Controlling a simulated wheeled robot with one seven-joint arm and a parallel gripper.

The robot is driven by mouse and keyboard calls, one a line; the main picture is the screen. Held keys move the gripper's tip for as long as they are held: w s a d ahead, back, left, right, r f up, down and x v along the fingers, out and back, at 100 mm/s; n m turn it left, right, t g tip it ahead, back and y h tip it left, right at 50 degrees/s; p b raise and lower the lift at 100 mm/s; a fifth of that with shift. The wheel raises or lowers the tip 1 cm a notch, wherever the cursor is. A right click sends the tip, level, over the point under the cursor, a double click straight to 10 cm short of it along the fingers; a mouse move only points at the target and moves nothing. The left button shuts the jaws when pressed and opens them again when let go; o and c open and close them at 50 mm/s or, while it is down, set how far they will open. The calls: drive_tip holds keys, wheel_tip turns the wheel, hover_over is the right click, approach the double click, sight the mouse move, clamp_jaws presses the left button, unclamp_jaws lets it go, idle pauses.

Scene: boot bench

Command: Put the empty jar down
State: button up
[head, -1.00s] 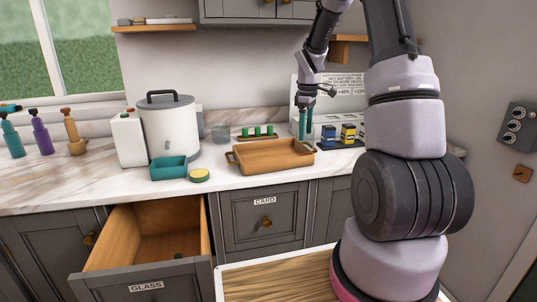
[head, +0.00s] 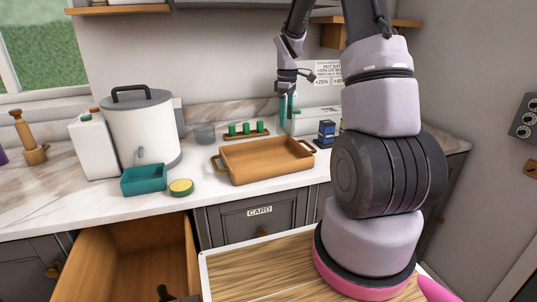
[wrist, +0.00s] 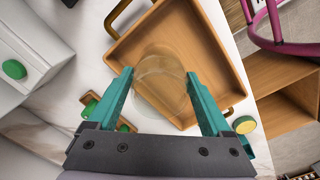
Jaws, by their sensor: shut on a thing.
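The empty jar (wrist: 160,82) is clear glass and sits between the teal fingers in the wrist view. My gripper (wrist: 162,95) is shut on it. In the head view my gripper (head: 287,106) hangs over the back of the counter, near the right end of the tan tray (head: 262,177); the jar cannot be made out there. The tray also shows behind the jar in the wrist view (wrist: 212,62). The tray looks empty.
A second clear glass vessel (head: 205,134) stands beside the white pot (head: 147,130). A rack of green cylinders (head: 246,130), a teal bin (head: 144,180) and a yellow-topped round thing (head: 181,188) are on the counter (head: 100,205). A wooden drawer (head: 140,262) is open below.

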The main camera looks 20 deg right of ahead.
wheel_tip(320, 180, down, 9)
drive_tip(key=shift+f, duration=0.2)
drive_tip(key=shift+f, duration=0.1)
drive_tip(key=o, duration=1.3)
drive_tip(key=shift+o, duration=0.2)
